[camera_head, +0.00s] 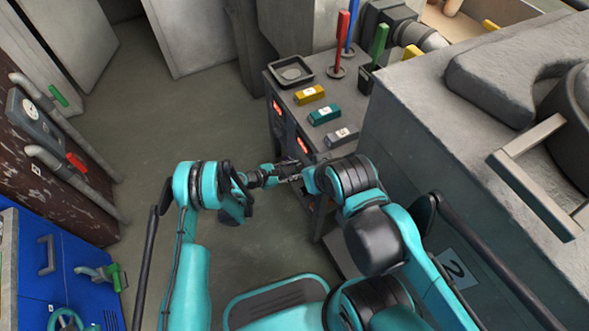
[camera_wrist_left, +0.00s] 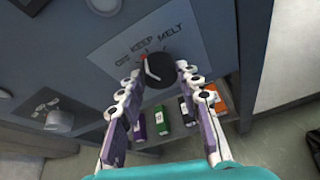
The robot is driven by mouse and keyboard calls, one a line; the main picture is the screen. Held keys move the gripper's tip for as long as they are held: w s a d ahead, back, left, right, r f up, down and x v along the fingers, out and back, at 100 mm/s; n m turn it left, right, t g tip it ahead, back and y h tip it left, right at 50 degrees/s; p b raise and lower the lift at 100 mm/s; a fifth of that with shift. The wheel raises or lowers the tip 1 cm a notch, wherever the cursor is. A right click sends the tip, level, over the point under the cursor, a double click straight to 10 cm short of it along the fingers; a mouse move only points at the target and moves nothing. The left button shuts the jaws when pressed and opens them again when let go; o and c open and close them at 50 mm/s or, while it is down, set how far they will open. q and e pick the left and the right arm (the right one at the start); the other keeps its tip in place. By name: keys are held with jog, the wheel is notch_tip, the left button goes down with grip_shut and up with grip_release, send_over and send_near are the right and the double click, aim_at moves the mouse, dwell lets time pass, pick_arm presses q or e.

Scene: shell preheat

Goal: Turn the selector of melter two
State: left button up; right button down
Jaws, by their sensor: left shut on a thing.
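In the left wrist view a round black selector knob (camera_wrist_left: 159,70) stands out from a grey panel. The pale label plate (camera_wrist_left: 110,50) above it reads what looks like OFF, KEEP, MELT. A small red mark shows at the knob's upper left, below the lettering; I cannot tell the exact setting. My left gripper (camera_wrist_left: 158,78) has its two fingers on either side of the knob and is shut on it. In the head view my left gripper (camera_head: 286,171) is at the front of the grey cabinet (camera_head: 350,98), and the knob is hidden. My right gripper cannot be made out behind my right arm.
Coloured blocks (camera_wrist_left: 162,118) lie on a shelf below. On the cabinet are a dark tray (camera_head: 290,72) and yellow, teal and grey blocks. Open floor (camera_head: 150,130) lies left.

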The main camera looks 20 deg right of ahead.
pick_arm(q)
jog(key=o, duration=1.2)
